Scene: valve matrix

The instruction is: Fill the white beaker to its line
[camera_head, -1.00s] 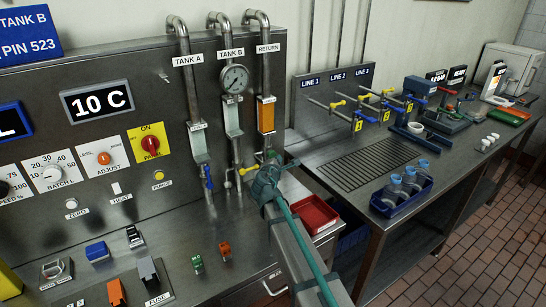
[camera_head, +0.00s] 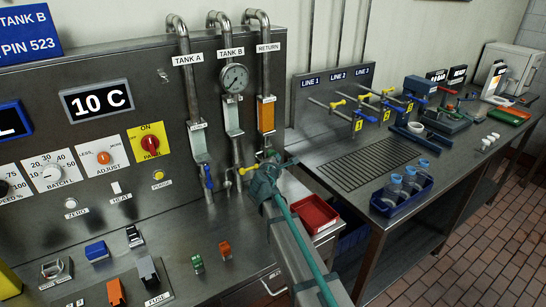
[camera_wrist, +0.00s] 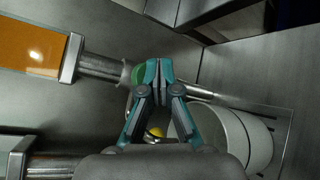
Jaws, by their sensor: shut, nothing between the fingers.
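My gripper (camera_head: 270,170) is at the lower end of the RETURN pipe (camera_head: 265,72), beside the counter's right edge. In the wrist view its fingers (camera_wrist: 153,75) are closed together and hold nothing. A green part (camera_wrist: 138,75) shows just behind the fingertips on the pipe end; whether they touch it is unclear. A white cylindrical vessel (camera_wrist: 250,140), likely the white beaker, lies partly hidden behind the right finger. The beaker cannot be made out in the head view.
The TANK A pipe (camera_head: 188,90) has a blue handle (camera_head: 207,176). The TANK B pipe (camera_head: 229,150) has a yellow handle (camera_head: 246,170) close left of my gripper. The RETURN pipe has an orange sight glass (camera_head: 266,113). A red tray (camera_head: 314,214) stands to the right.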

